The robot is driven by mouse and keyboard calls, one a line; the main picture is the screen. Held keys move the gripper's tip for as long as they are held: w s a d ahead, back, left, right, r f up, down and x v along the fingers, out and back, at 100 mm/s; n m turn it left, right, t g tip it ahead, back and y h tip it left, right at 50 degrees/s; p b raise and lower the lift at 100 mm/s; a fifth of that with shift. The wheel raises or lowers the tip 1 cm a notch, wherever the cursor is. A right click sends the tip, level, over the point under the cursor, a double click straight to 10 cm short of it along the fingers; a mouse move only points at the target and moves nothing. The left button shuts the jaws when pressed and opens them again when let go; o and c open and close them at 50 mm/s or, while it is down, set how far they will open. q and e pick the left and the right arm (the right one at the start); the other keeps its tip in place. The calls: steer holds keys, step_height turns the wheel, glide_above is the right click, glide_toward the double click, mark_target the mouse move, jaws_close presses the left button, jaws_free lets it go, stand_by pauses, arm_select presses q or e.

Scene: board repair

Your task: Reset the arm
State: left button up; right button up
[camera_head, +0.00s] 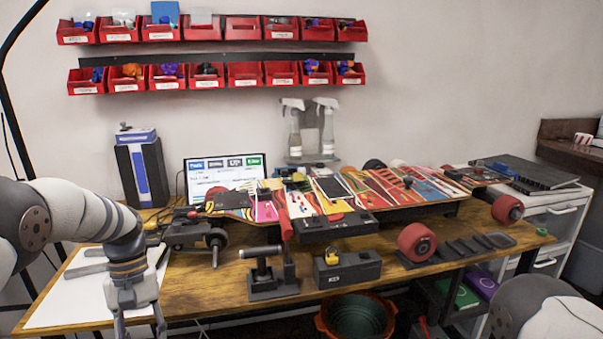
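My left arm comes in from the left, and its gripper (140,326) hangs at the front left of the wooden table (205,291), over the white sheet. The fingertips run out of the bottom of the picture, so their opening and anything between them are hidden. My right arm shows only as a rounded grey-white link in the bottom right corner. The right gripper is not in view.
A patterned skateboard deck (300,204) with red wheels (417,242) spans the table. A black block with a yellow part (346,271) and a black stand (272,279) sit at the front. A bin (356,316) stands below. Red bins (244,75) line the wall.

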arm_select(q)
steer(key=s+d+f+m+y, duration=0.1)
steer(key=s+d+f+m, duration=0.1)
steer(key=s+f, duration=1.6)
steer(key=s+d+r+m, duration=0.1)
steer(key=s+d+r, duration=0.1)
steer(key=s, duration=0.9)
steer(key=s+d+r+m+t, duration=0.1)
steer(key=s+d+r+m, duration=0.1)
steer(key=s, duration=1)
steer(key=shift+p, duration=0.4)
